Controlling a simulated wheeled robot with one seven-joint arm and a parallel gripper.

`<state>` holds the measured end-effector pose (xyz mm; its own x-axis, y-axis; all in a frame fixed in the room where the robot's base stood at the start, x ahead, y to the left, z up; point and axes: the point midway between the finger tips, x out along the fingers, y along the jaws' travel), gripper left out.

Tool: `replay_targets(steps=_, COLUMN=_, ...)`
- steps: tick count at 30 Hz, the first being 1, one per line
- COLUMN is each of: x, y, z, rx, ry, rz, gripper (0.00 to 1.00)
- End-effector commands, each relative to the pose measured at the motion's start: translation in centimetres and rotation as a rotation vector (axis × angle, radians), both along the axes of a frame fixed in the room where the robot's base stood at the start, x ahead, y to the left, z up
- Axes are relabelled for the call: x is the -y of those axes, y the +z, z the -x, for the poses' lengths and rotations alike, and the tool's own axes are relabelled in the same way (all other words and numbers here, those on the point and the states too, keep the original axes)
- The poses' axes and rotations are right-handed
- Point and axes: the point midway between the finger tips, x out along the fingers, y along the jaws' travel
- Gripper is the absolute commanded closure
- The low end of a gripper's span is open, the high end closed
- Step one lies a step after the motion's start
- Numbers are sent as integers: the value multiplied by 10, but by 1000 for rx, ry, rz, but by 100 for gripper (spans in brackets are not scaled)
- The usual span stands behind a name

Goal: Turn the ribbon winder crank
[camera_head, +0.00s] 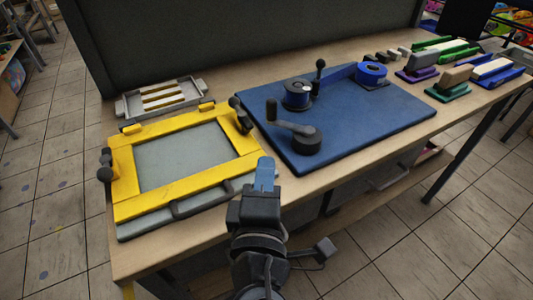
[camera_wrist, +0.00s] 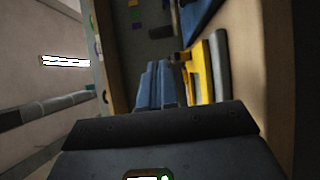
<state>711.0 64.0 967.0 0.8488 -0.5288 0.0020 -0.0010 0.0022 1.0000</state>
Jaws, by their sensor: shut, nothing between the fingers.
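The ribbon winder sits on a blue board (camera_head: 370,119) on the bench. Its crank (camera_head: 292,125) has a dark round hub, a grey arm and an upright black knob (camera_head: 271,110) at the arm's left end. Blue ribbon runs between a spool (camera_head: 297,94) and a second blue roll (camera_head: 371,73) at the back right. My gripper (camera_head: 265,172) is shut and empty, its blue fingers left of and nearer than the crank, apart from it. The fingers also show in the wrist view (camera_wrist: 155,82). The crank does not show there.
A yellow screen frame (camera_head: 185,191) with black knobs and a handle lies to the left, close to my gripper. A grey tray (camera_head: 160,98) stands behind it. Colored squeegee-like blocks (camera_head: 447,82) sit at the right. A black post (camera_head: 320,72) stands by the spool.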

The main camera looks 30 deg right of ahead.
Motion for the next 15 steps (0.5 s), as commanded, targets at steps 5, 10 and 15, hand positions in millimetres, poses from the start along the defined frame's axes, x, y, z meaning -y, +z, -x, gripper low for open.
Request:
replay_targets(steps=5, x=18, y=3, z=-27, rx=0, ry=-4, rz=0, gripper=100)
replay_targets(steps=10, x=36, y=3, z=-55, rx=0, ry=-3, rz=-1, gripper=100)
replay_targets(steps=15, x=52, y=3, z=-82, rx=0, ry=-2, rz=-1, gripper=100)
